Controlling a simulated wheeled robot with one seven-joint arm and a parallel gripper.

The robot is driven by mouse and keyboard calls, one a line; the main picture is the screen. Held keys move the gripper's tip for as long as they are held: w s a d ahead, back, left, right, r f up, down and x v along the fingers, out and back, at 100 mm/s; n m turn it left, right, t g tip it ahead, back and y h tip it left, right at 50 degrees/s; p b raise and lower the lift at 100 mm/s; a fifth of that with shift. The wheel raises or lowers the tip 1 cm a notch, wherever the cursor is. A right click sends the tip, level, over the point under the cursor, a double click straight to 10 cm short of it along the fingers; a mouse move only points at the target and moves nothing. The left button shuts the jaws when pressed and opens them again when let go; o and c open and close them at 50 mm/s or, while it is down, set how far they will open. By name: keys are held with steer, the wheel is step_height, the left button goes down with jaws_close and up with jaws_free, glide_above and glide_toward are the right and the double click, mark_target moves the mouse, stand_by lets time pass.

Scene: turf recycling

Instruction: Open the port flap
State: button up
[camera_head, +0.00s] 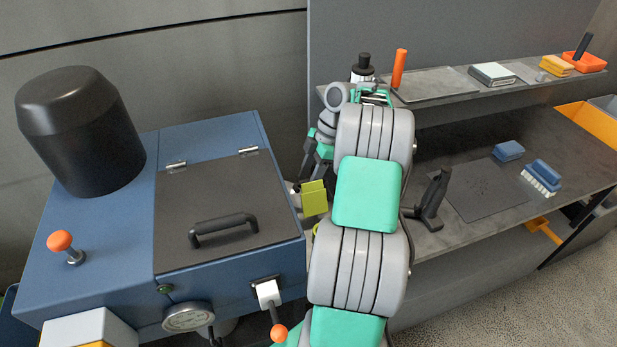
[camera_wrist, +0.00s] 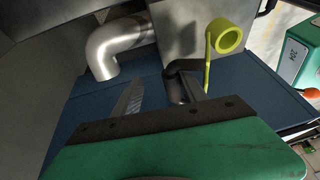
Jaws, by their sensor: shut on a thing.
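A yellow-green square plate (camera_head: 314,198), which looks like the port flap, stands at the right side of the blue machine. In the wrist view this plate (camera_wrist: 208,65) shows nearly edge-on, beside a yellow-green ring (camera_wrist: 236,38). A dark curved handle (camera_wrist: 178,72) sits just left of the plate, by a grey box. My gripper (camera_wrist: 165,90) has its fingers on both sides of this handle and appears shut on it. The contact is partly hidden. In the head view my gripper is mostly hidden by my arm.
A bent metal pipe (camera_wrist: 113,45) comes out left of the handle. The blue machine (camera_head: 228,275) carries a dark lid with a black handle (camera_head: 222,228), a black drum (camera_head: 78,130) and an orange-knobbed lever (camera_head: 274,310). A workbench with tools (camera_head: 545,150) stands at right.

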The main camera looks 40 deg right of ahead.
steer(key=shift+d+r, duration=0.1)
steer(key=shift+r, duration=0.2)
steer(key=s+a+r, duration=0.7)
steer(key=s+r, duration=0.5)
steer(key=shift+r, duration=0.35)
steer(key=shift+s+a, duration=0.1)
steer(key=shift+s, duration=0.05)
